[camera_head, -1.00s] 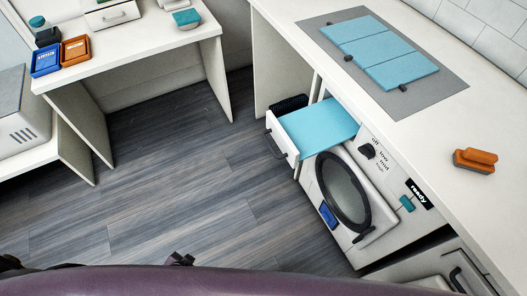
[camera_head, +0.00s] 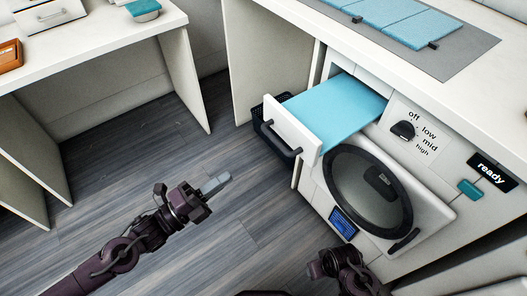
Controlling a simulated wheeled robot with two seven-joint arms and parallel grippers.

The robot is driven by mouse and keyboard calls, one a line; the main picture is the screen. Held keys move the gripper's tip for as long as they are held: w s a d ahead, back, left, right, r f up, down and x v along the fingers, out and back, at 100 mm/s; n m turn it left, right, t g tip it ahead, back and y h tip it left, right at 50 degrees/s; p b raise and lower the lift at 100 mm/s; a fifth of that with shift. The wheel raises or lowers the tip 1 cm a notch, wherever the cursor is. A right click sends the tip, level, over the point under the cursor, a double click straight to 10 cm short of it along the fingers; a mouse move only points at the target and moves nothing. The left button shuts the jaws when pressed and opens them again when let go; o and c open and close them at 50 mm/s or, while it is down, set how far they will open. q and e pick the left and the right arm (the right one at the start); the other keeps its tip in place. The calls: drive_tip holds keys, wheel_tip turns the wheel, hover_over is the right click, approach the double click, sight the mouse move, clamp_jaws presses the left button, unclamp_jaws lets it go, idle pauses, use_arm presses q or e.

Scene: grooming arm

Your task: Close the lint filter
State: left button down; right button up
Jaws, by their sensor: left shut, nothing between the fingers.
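The lint filter (camera_head: 335,105) is a drawer with a light blue top and a white front (camera_head: 284,130). It stands pulled out of the upper left of the white dryer (camera_head: 440,165). A dark bar handle (camera_head: 278,140) runs across its front. My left gripper (camera_head: 217,184) is shut and empty over the floor, left of and lower in the picture than the handle, and apart from it. My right gripper (camera_head: 322,266) is at the bottom edge, in front of the dryer; its fingers are not clear.
The dryer has a round dark door (camera_head: 367,192), a knob (camera_head: 403,130) and a "ready" label (camera_head: 492,171). A dark basket (camera_head: 268,128) is behind the drawer front. A counter (camera_head: 335,30) runs above. The floor (camera_head: 130,215) at left is open.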

sight(274, 143)
use_arm(q)
drive_tip(key=x, duration=1.1)
drive_tip(key=shift+w+d+r, duration=0.1)
drive_tip(key=shift+w+d, duration=0.15)
drive_tip(key=shift+w, duration=0.05)
drive_tip(key=shift+w+d, duration=0.1)
drive_tip(key=shift+d, duration=0.05)
